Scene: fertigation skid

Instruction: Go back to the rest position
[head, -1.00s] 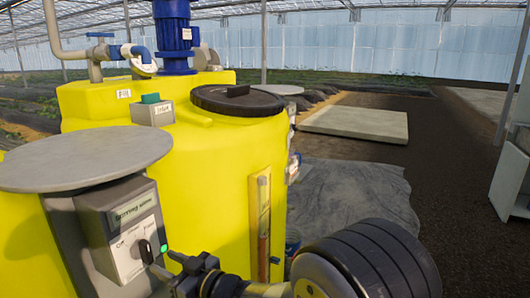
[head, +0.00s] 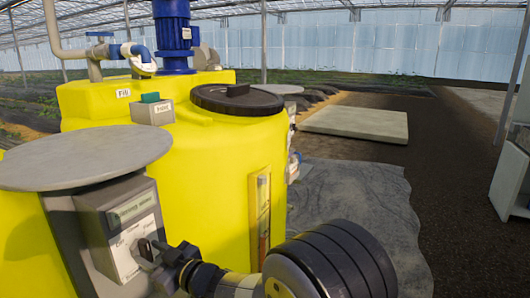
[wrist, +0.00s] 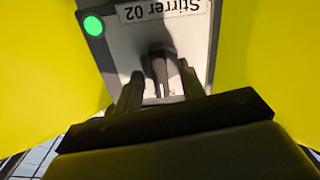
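The grey control box (head: 105,228), with a white front plate, is mounted at the lower left of the head view. In the wrist view its plate (wrist: 125,45) bears an upside-down label "Stirrer 02" (wrist: 160,11) and a lit green lamp (wrist: 93,26). A dark rotary knob (wrist: 158,68) sticks out of the plate. My gripper (wrist: 159,82) is open, with one finger on each side of the knob and a gap showing on both sides. In the head view my gripper (head: 150,254) is at the plate and largely hides the knob and lamp.
A big yellow tank (head: 215,160) with a black lid (head: 238,100) and a blue motor (head: 173,35) stands behind the box. A round grey disc (head: 85,158) overhangs the box. Dark ground (head: 450,185) lies open at right, beside a pale cabinet (head: 512,180).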

